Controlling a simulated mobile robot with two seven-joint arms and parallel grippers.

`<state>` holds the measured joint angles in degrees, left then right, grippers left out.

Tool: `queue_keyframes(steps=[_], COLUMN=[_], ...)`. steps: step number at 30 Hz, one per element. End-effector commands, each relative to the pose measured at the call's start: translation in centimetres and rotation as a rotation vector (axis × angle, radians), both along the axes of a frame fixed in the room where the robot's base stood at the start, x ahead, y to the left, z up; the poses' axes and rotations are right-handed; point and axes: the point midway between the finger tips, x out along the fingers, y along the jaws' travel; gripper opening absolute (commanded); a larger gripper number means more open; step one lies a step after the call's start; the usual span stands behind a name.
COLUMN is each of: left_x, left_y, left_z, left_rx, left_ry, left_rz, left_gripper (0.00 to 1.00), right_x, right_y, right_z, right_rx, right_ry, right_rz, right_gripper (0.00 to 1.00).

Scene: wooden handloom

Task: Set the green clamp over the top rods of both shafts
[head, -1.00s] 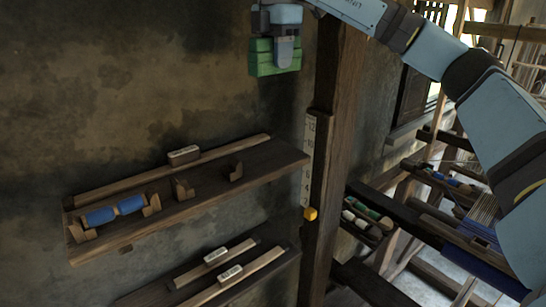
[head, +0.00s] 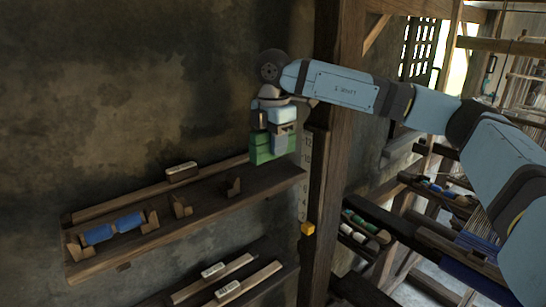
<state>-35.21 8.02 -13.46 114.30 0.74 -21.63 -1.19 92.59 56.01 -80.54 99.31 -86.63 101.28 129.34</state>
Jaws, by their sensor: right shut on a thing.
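The green clamp (head: 263,151) is a blocky green piece held below my right gripper (head: 274,142). The gripper is shut on it, and its fingers cover part of the clamp's front. The clamp is in front of the wall, just above the right part of the upper shelf and left of the wooden post. From this view I cannot tell how far it is from the shelf. The shafts and their top rods cannot be made out clearly; part of the loom shows at the right edge. My left gripper is not in view.
The upper shelf (head: 205,215) holds a blue roll (head: 113,229) in wooden cradles and an empty cradle pair. A lower shelf (head: 262,288) has labelled strips. A wooden post (head: 335,130) with a scale and yellow marker (head: 308,229) stands right. A spool tray (head: 362,229) is beyond it.

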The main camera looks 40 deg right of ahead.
Motion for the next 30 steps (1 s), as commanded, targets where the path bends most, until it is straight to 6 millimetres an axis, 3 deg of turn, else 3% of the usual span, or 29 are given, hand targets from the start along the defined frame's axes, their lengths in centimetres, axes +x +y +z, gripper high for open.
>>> queue_keyframes(steps=[5,12,24,25,28,30], left_x=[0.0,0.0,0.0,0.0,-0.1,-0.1], left_y=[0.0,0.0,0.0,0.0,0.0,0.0], left_z=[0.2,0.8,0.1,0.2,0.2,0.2], left_rx=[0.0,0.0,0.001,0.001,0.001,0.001], left_ry=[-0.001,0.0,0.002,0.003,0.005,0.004], left_rz=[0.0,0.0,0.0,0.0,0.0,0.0], left_gripper=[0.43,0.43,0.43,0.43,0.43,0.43], right_x=[0.0,0.0,0.0,0.0,0.0,0.0], right_y=[0.0,0.0,0.0,0.0,0.0,0.0], right_z=[-1.0,-4.2,-4.9,-4.8,-4.8,-4.8], right_rx=[0.001,0.001,0.001,0.001,0.001,0.001], right_ry=[0.0,0.001,-0.001,-0.001,-0.001,-0.001], right_rz=[0.001,0.001,0.001,0.001,0.001,0.001], right_gripper=[0.05,0.05,0.05,0.38,0.59,0.59])
